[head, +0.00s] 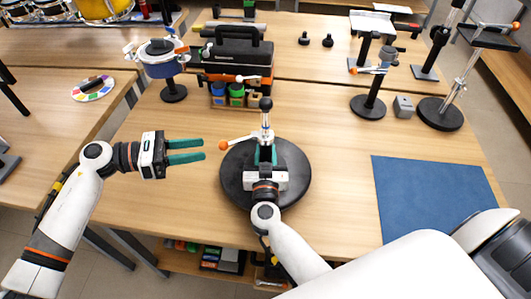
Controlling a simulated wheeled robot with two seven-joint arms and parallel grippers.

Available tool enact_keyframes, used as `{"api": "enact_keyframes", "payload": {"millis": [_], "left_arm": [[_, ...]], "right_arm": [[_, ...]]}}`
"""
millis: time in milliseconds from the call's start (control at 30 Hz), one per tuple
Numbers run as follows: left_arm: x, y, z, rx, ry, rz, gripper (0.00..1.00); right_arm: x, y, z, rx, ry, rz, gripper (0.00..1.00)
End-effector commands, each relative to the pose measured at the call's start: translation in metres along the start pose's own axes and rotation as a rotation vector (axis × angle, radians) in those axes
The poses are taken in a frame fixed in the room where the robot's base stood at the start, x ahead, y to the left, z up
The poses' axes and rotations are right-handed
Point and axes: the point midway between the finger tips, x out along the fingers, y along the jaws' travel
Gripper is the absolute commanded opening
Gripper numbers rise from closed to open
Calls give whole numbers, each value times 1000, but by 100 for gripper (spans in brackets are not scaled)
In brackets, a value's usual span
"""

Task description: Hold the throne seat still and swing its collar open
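The throne seat (234,185) is a round black disc lying on the middle table. A silver post with a black knob rises at its centre. The collar (265,136) sits on this post, with an orange-tipped lever (226,145) pointing left. My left gripper (204,151) is open and empty, left of the seat, its teal fingers pointing at the lever side without touching. My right gripper (266,151) is over the seat from the front, its teal fingers at the foot of the post. I cannot tell whether they grip it; its body hides part of the seat.
A blue mat (434,198) lies at right. A blue drum on a stand (163,60), a black toolbox (237,55) and coloured cups (237,93) stand behind. Black-based stands (368,107) and a grey block (403,107) are at back right. Bare wood lies around the seat.

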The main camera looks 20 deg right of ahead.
Motion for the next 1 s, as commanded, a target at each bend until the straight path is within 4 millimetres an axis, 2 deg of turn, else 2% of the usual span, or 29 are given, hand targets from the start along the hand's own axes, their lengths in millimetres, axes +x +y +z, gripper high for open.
{"api": "enact_keyframes", "payload": {"millis": [33, 100, 200, 300, 400, 600, 800, 1000], "left_arm": [[19, 2, -16, 48, -67, 56, 38], [45, 9, -24, 106, -203, 134, 38], [74, 17, -24, 191, -437, 222, 38], [90, 19, -24, 278, -688, 274, 38], [92, 15, -25, 357, -936, 285, 38], [78, -2, -37, 467, -1315, 232, 38], [67, -11, -45, 505, -1465, 188, 38], [68, -14, -35, 505, -1474, 186, 38]], "right_arm": [[-3, 0, -7, -3, 15, 3, 0], [-3, 0, -8, -3, 15, 3, 0], [-3, 0, -8, -3, 16, 3, 0], [-3, 0, -8, -3, 16, 3, 0], [-3, 0, -8, -3, 17, 3, 0], [-3, 0, -9, -2, 17, 3, 0], [-3, 0, -9, -2, 17, 2, 0], [-3, 0, -9, -2, 17, 2, 0]]}}
